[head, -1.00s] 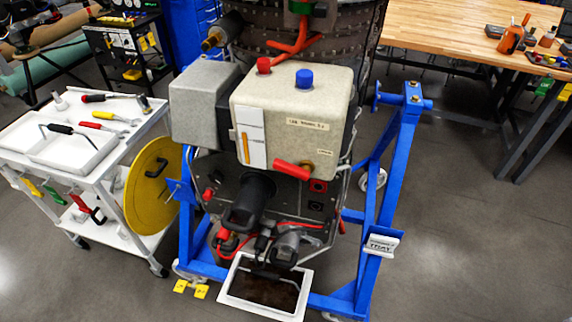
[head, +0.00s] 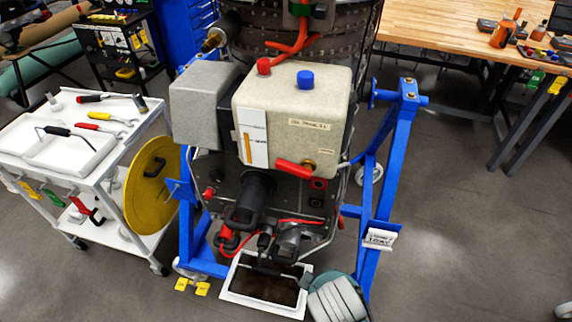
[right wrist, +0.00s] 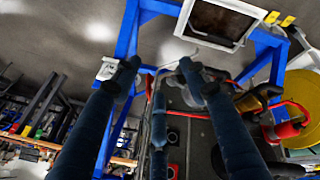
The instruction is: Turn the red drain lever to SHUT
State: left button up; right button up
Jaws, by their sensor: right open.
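The red lever (head: 294,169) sits low on the front of the beige box (head: 290,130), beside a brass fitting. It lies nearly level, sloping slightly down to the right. Any SHUT marking is too small to read. My right arm comes in at the bottom of the head view, below and to the right of the lever, beside the white tray. In the right wrist view my right gripper (right wrist: 159,75) has its dark blue fingers spread and nothing between them. It is apart from the lever, which I cannot make out there. My left gripper is not in view.
The blue stand (head: 395,150) frames the machine. A white-rimmed tray (head: 233,296) lies on the floor below it. A white tool cart (head: 95,160) and yellow disc (head: 150,190) are at left, a wooden bench (head: 460,35) at back right.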

jog(key=w+a+r+n+t+h, duration=0.1)
jog(key=w+a+r+n+t, duration=0.2)
jog(key=r, duration=0.4)
jog(key=w+a+r+n+t+h, duration=0.1)
jog(key=w+a+r+t+h, duration=0.1)
jog(key=w+a+r+t, duration=0.3)
jog(key=n+t+h, duration=0.1)
jog(key=n+t, duration=0.1)
jog(key=t, duration=0.2)
send_near(286, 168)
jog(key=p+x, duration=0.3)
jog(key=x, duration=0.6)
jog(key=shift+w+d+r+p, duration=0.1)
jog(key=shift+w+r+p, duration=0.05)
jog(key=shift+p, duration=0.15)
jog(key=shift+w+d, duration=0.15)
jog(key=shift+w, duration=0.25)
jog(key=shift+f, duration=0.2)
grip_shut()
